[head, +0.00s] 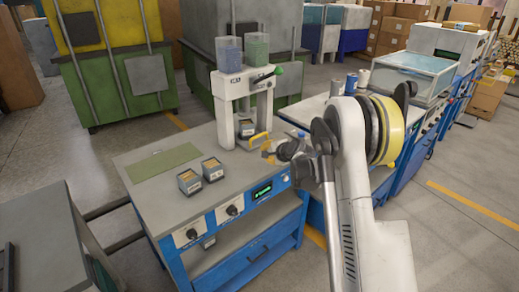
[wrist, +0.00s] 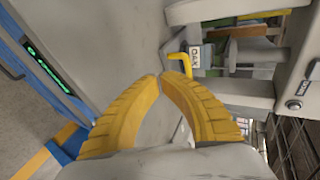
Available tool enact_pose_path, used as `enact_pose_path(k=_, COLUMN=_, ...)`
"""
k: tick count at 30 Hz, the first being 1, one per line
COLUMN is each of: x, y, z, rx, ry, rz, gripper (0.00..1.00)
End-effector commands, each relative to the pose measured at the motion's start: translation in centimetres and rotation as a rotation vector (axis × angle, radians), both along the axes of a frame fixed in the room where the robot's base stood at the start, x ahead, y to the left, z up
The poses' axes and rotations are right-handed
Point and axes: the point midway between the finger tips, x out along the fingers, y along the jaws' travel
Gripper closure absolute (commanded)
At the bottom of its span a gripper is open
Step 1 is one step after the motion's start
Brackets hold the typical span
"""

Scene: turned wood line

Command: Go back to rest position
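My gripper (head: 268,149) is over the right rear part of the workbench, close in front of the white press (head: 228,95). In the wrist view my gripper (wrist: 162,78) shows two yellow ribbed fingers with their tips together and nothing held between them. Just past the tips is a yellow handle (wrist: 178,66) on the press. Beside it is a small piece labelled OAK (wrist: 195,57). The fingertips look apart from the handle, though the gap is hard to judge.
Two small dark boxes (head: 189,182) (head: 212,169) and a green mat (head: 162,163) lie on the grey bench top. A blue machine line stands behind my arm. Open floor lies right.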

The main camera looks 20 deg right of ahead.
Motion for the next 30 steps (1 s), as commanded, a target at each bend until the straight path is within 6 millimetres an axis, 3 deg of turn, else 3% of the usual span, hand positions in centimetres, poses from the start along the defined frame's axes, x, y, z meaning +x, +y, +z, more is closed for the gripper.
enact_pose_path(k=4, x=-2.1, y=-0.4, z=1.4, rx=0.000, ry=0.000, rz=-0.002, gripper=1.00)
enact_pose_path(k=13, x=-3.2, y=-0.2, z=2.2, rx=-0.012, ry=0.003, rz=0.009, gripper=1.00)
enact_pose_path(k=17, x=-4.8, y=1.7, z=5.0, rx=-0.085, ry=0.020, rz=0.062, gripper=1.00)
enact_pose_path(k=23, x=-11.4, y=6.7, z=11.7, rx=-0.315, ry=0.071, rz=0.235, gripper=1.00)
enact_pose_path(k=30, x=-22.6, y=11.6, z=16.7, rx=-0.607, ry=0.131, rz=0.464, gripper=1.00)
